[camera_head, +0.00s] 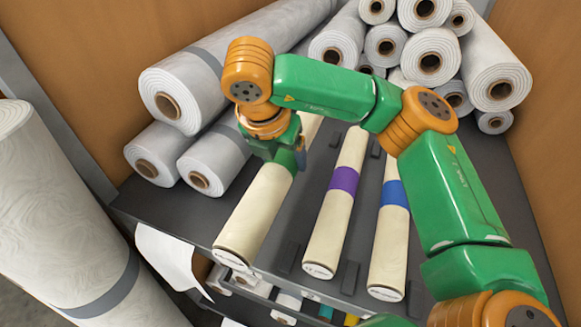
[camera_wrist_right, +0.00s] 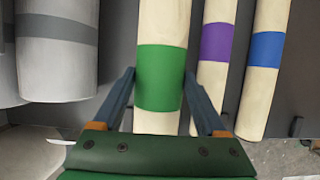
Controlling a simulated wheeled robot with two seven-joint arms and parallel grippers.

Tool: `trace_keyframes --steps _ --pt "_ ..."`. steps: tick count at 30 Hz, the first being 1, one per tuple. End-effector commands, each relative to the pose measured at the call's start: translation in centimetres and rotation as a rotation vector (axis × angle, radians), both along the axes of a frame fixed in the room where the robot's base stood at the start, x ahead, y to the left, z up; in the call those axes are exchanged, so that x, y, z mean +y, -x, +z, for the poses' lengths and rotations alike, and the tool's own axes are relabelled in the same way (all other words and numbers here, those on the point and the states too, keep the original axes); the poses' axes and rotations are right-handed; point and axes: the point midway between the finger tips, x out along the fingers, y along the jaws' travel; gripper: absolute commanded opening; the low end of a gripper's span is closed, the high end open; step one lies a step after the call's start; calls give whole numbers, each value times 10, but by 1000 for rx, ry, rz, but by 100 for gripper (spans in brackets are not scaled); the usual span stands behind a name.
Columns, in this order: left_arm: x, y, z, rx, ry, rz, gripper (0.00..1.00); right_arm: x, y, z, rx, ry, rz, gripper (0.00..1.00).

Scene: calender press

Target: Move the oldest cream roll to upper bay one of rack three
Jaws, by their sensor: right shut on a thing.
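Three cream rolls lie side by side on the dark shelf. The left one has a green band (camera_wrist_right: 161,78), the middle one a purple band (camera_head: 343,180), the right one a blue band (camera_head: 395,193). My right gripper (camera_head: 287,152) is over the green-banded cream roll (camera_head: 256,215). In the right wrist view the fingers (camera_wrist_right: 160,85) are shut on this roll, one on each side of its green band. The purple-banded cream roll (camera_wrist_right: 213,85) and blue-banded cream roll (camera_wrist_right: 262,80) lie to its right. Labels on the near ends are too small to read. My left gripper is not in view.
Large grey-white rolls (camera_head: 205,80) are stacked left of the cream rolls, and more white rolls (camera_head: 430,55) are piled behind. Small dark blocks (camera_head: 346,277) stand between the cream rolls. Wooden side panels (camera_head: 535,110) close in the shelf. A big wrapped roll (camera_head: 60,220) stands at left.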

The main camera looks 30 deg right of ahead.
Motion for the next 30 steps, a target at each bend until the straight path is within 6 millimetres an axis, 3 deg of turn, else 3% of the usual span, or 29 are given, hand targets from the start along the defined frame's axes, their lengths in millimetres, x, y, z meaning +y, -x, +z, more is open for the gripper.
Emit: trace_keyframes --steps 6,14,16,20,29,30 --pt "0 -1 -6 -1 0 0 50 -31 -31 -42 5 -3 -1 0" --pt "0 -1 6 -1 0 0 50 -51 -48 -67 4 1 -1 0" --pt "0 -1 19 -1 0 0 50 -50 -47 -79 6 2 3 0" --pt "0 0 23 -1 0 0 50 -50 -48 -96 1 1 3 0" --pt "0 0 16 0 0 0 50 -49 -49 -102 -2 -1 2 0" --pt "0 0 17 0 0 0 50 -49 -48 -101 -1 -1 3 85"
